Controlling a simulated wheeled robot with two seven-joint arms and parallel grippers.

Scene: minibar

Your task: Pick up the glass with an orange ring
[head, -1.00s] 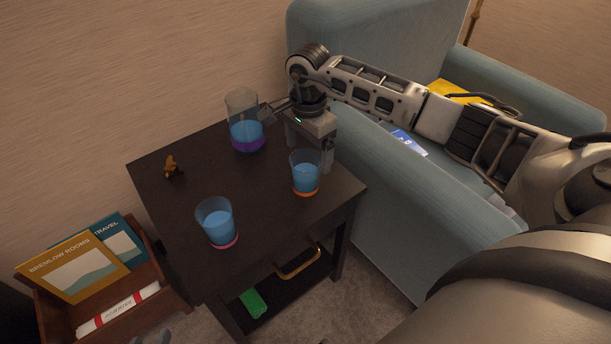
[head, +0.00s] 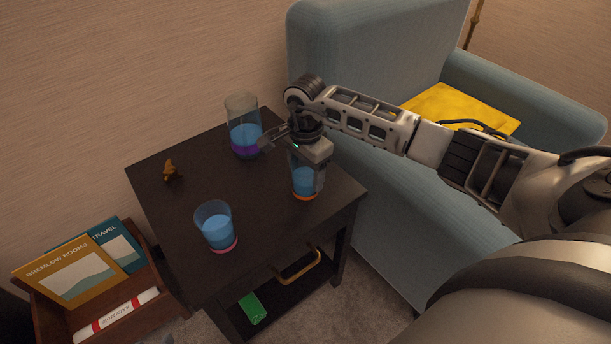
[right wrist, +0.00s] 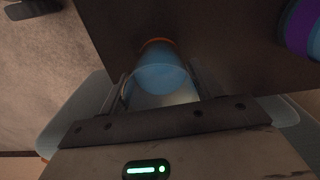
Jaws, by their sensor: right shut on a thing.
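The glass with an orange ring (head: 304,184) stands upright near the right corner of the dark side table (head: 185,215), with blue liquid in it. My right gripper (head: 310,172) has come down over it from above and is shut on it. In the right wrist view the glass (right wrist: 162,70) sits between the two fingers of the gripper (right wrist: 160,92), its orange ring at the far end. The gripper hides the glass's upper part in the head view. My left gripper is not in view.
A purple-ringed glass (head: 244,130) stands close behind, near my gripper. A pink-ringed glass (head: 216,228) stands at the front left. A small brown figurine (head: 170,170) is at the left edge. A blue armchair (head: 400,210) with a yellow cushion (head: 460,108) adjoins the table's right side.

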